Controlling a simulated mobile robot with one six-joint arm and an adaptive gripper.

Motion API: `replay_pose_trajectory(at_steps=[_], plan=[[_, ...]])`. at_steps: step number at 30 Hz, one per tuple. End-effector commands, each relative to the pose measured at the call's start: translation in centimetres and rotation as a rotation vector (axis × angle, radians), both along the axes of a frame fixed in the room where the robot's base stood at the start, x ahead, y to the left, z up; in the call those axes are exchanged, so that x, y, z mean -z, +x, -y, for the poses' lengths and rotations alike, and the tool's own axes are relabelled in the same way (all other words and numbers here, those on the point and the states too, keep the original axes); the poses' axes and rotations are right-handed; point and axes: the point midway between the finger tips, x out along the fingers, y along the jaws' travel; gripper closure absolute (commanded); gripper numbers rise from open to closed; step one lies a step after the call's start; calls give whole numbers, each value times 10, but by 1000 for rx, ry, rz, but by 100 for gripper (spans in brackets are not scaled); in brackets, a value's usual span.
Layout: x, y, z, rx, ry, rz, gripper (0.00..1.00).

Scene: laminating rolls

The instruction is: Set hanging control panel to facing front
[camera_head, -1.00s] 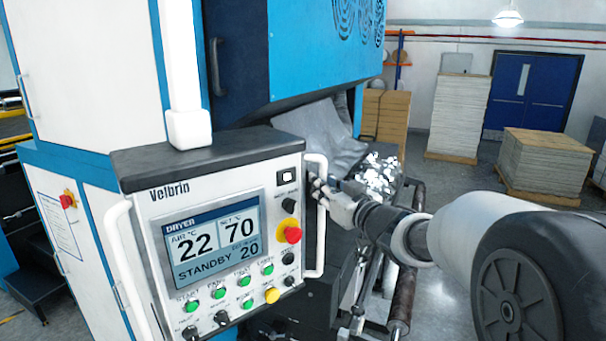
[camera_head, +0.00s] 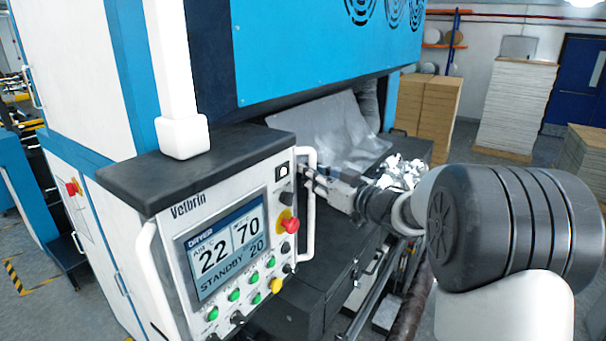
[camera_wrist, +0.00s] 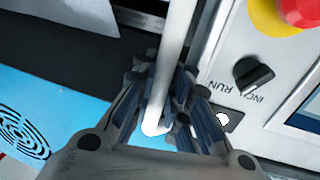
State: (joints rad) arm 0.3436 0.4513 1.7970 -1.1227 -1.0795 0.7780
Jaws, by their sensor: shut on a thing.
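The hanging control panel (camera_head: 262,208) hangs from a white vertical column (camera_head: 172,60) at the left of the head view. Its screen faces toward the lower right of the picture, turned at an angle. A white handle runs down each side. My gripper (camera_head: 309,176) is at the upper part of the right handle (camera_head: 308,225). In the wrist view my gripper (camera_wrist: 165,105) has its fingers closed around the white handle bar (camera_wrist: 176,45), beside the black INCH/RUN knob (camera_wrist: 252,75) and the red and yellow stop button (camera_wrist: 300,12).
The blue and white machine (camera_head: 330,45) stands behind the panel. A grey sheet (camera_head: 330,125) and dark rollers (camera_head: 408,310) lie beyond and below my arm. Stacked pallets (camera_head: 518,105) stand at the back right, with open floor before them.

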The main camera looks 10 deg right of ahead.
Motion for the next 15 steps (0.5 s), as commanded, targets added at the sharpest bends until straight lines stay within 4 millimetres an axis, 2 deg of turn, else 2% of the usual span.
replay_pose_trajectory(at_steps=[12, 13, 15], plan=[[2, 0, 4, 4, -2, -3, 100], [2, 0, 3, 4, -2, -3, 86], [2, 0, 3, 3, -2, -3, 82]])
